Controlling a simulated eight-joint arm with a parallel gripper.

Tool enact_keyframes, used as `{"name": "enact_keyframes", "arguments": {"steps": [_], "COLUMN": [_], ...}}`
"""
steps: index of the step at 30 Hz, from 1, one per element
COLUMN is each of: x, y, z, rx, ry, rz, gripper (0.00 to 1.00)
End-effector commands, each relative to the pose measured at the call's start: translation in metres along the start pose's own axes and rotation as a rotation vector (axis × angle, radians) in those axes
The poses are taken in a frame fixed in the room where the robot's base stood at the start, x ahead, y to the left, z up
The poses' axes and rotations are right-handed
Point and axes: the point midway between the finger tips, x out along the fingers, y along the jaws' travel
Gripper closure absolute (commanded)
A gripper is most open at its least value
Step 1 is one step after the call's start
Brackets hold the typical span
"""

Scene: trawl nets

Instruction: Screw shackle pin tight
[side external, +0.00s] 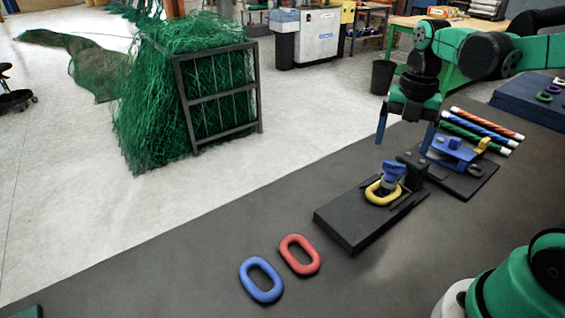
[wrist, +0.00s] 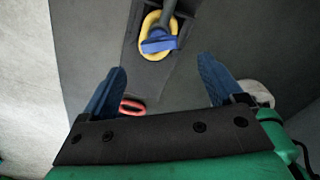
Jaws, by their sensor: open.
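A dark shackle body (side external: 412,164) sits on a black block (side external: 352,233) on the dark bench. A blue shackle pin head (side external: 394,170) stands up at it, just above a yellow link (side external: 380,196). In the wrist view the blue pin head (wrist: 158,42) overlaps the yellow link (wrist: 152,22) near the top. My gripper (side external: 405,140) hangs above and behind the block, with its two blue fingers wide apart and nothing between them. In the wrist view my gripper (wrist: 160,85) also shows open, the pin lying beyond its fingertips. The pin's thread is hidden.
A blue link (side external: 262,296) and a red link (side external: 288,240) lie on the bench at front left. A blue and yellow fixture (side external: 460,150) and several striped rods (side external: 486,128) lie to the right. A framed green net bundle (side external: 190,90) stands on the floor behind.

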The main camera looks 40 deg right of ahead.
Motion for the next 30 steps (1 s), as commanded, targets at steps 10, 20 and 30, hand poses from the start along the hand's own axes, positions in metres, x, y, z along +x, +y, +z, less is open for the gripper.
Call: {"name": "enact_keyframes", "arguments": {"steps": [10, 20, 30], "x": [0.039, 0.051, 0.051], "y": [0.001, 0.0, 0.0], "z": [0.0, -0.001, -0.001], "rx": [0.001, 0.002, 0.002], "ry": [-0.002, -0.002, -0.002], "rz": [0.001, 0.001, 0.001], "gripper": [0.13, 0.13, 0.7]}}
